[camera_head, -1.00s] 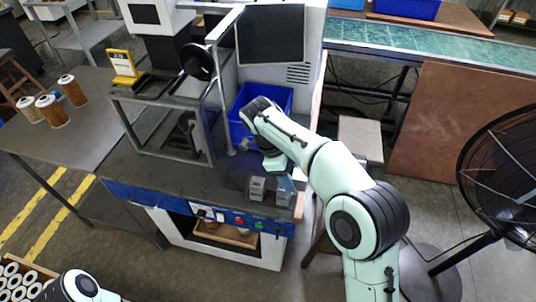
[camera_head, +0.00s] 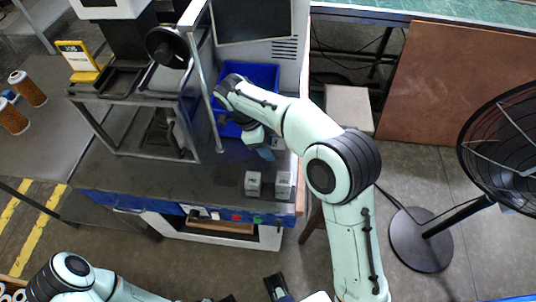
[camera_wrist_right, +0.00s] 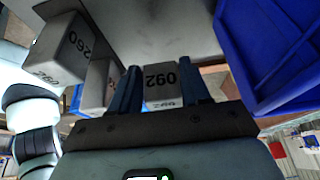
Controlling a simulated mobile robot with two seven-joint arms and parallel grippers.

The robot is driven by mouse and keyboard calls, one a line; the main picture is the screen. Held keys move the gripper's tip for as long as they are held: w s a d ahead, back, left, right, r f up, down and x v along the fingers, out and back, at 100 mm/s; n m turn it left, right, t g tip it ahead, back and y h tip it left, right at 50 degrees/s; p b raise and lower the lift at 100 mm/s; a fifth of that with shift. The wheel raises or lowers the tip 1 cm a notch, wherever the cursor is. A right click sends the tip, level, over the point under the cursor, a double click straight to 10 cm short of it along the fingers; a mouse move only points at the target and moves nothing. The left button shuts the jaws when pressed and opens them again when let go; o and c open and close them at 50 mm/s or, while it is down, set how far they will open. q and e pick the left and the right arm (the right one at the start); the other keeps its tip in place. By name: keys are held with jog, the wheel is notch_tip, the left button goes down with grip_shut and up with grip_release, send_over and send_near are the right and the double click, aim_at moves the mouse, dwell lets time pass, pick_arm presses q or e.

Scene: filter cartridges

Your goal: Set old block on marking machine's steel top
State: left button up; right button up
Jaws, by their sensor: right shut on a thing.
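My right gripper (camera_head: 264,148) is over the back right of the marking machine's dark steel top (camera_head: 215,180). Its blue fingers (camera_wrist_right: 157,90) are shut on a grey block (camera_wrist_right: 161,88) with dark digits, upside down in the wrist view. A little of a grey block (camera_head: 278,143) shows beside the gripper in the head view. Two more grey numbered blocks, a left one (camera_head: 253,183) and a right one (camera_head: 284,184), stand side by side near the top's front right edge. My left arm is at the bottom left of the head view; its gripper's state is unclear.
A blue bin (camera_head: 247,80) stands behind the right gripper and shows close at right in the wrist view (camera_wrist_right: 280,50). A metal frame with a black handwheel (camera_head: 167,47) stands left. A black fan (camera_head: 505,150) is far right. The top's middle is clear.

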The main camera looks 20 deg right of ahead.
aim_at(273, 162)
pick_arm(q)
jog(key=shift+f, duration=0.25)
pick_arm(e)
jog(key=shift+w+f, duration=0.1)
jog(key=shift+f, duration=2.3)
jog(key=shift+f, duration=0.1)
jog(key=o, duration=1.2)
jog(key=shift+b, duration=0.3)
pick_arm(q)
jog(key=shift+f, duration=0.1)
notch_tip(273, 162, up, 6)
jog(key=w+p, duration=0.2)
jog(key=p, duration=0.4)
jog(key=shift+w+r, duration=0.2)
jog(key=shift+w, duration=0.05)
pick_arm(e)
jog(key=v, duration=0.7)
jog(key=shift+r, duration=0.4)
pick_arm(q)
jog(key=shift+s, duration=0.1)
